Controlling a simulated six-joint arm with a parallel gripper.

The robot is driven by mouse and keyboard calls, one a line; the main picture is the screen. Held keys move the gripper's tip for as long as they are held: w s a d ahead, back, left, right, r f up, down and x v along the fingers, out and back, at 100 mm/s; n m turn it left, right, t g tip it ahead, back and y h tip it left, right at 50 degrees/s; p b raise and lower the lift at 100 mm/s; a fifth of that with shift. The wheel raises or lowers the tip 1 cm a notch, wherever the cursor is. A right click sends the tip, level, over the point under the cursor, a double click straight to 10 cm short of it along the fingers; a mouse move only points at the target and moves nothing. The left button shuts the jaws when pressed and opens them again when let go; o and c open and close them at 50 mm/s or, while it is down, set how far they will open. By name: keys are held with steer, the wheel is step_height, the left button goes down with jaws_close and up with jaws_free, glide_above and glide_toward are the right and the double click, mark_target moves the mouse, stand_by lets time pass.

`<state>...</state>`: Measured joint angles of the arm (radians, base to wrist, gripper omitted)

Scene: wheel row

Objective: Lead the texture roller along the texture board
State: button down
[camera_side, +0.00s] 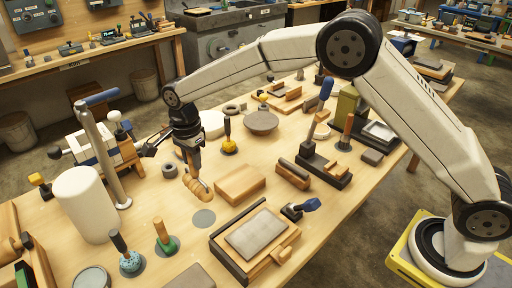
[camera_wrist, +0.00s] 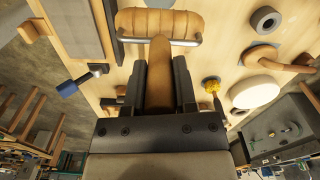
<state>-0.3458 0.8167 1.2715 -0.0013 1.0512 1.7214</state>
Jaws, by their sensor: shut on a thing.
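The texture roller is a ridged wooden cylinder (camera_side: 196,186) in a metal bracket; in the wrist view its roller (camera_wrist: 160,22) lies across the top. My gripper (camera_side: 193,160) is shut on its wooden handle, which shows between the two dark fingers (camera_wrist: 158,85). The roller is low over the table; I cannot tell whether it touches. What looks like the texture board (camera_side: 287,240), a wooden board with a grey slab (camera_side: 257,234) and dark edge bars, lies right and nearer the camera, apart from the roller. Its grey face (camera_wrist: 68,25) shows upper left in the wrist view.
A plain wooden block (camera_side: 240,183) stands right of the roller, a blue-handled tool (camera_side: 302,208) beside the board. A white cylinder (camera_side: 85,205) stands left. Handled stamps (camera_side: 164,237) stand in front. A flat grey disc (camera_side: 204,218) lies between roller and board.

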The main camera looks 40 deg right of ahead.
steer(key=shift+r, duration=0.3)
steer(key=shift+d, duration=0.1)
steer(key=shift+s+d, duration=0.25)
steer(key=shift+d, duration=0.05)
steer(key=s+d, duration=1.2)
steer(key=s, duration=0.4)
steer(key=shift+s+d+f, duration=0.15)
steer(key=shift+d+f, duration=0.05)
steer(key=shift+d, duration=0.05)
steer(key=shift+f, duration=0.1)
